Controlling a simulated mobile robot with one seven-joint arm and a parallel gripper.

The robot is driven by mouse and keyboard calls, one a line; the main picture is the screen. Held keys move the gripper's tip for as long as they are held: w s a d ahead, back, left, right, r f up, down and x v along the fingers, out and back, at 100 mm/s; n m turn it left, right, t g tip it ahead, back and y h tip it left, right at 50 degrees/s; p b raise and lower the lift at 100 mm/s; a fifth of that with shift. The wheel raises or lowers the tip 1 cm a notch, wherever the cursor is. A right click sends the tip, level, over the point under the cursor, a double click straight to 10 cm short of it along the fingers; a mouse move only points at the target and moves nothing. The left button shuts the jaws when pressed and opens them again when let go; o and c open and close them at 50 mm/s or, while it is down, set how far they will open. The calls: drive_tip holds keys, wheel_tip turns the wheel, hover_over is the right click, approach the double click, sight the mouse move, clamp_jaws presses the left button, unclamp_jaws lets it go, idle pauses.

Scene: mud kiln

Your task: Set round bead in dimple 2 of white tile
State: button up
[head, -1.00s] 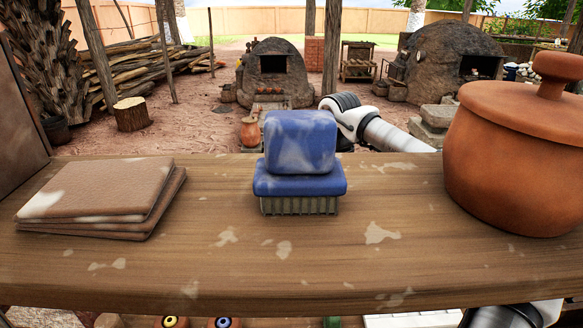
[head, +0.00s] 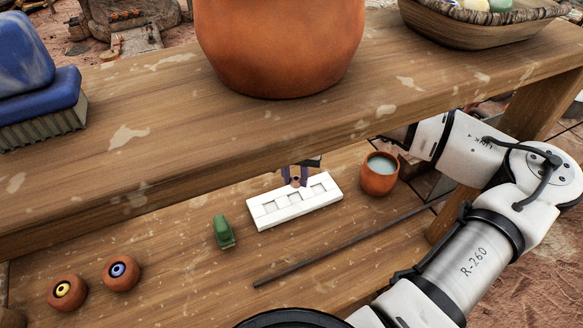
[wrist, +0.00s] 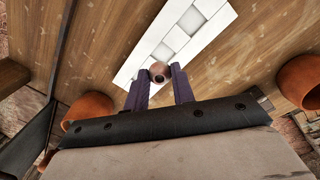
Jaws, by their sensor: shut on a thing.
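The white tile (head: 264,221) lies on the lower shelf and has several square dimples in a row. In the wrist view the tile (wrist: 205,12) runs diagonally beyond my fingers. My gripper (head: 295,180) is above the tile's far edge, partly hidden by the upper shelf. In the wrist view my gripper (wrist: 156,74) is shut on the round bead (wrist: 158,70), a small brown ball between the purple fingertips. The bead is over or very near the tile; I cannot tell whether it touches it, or which dimple is below it.
A clay cup of pale liquid (head: 380,176) stands right of the tile. A green object (head: 223,231) is on its left, a dark rod (head: 340,245) in front. Two small clay pots (head: 66,291) (head: 121,273) stand farther left. The upper shelf (head: 150,150) overhangs closely, bearing a large pot (head: 280,45).

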sight(295, 187)
drive_tip(key=shift+f+b, duration=0.15)
drive_tip(key=shift+b, duration=0.4)
wheel_tip(295, 187, down, 4)
drive_tip(key=b, duration=0.4)
idle(0.5)
drive_tip(key=o, duration=1)
drive_tip(key=r, duration=0.4)
drive_tip(key=a+r, duration=0.1)
drive_tip(key=r, duration=0.4)
drive_tip(key=r+b, duration=0.1)
drive_tip(key=r, duration=0.4)
drive_tip(key=shift+w+a, duration=0.1)
drive_tip(key=shift+a, duration=0.05)
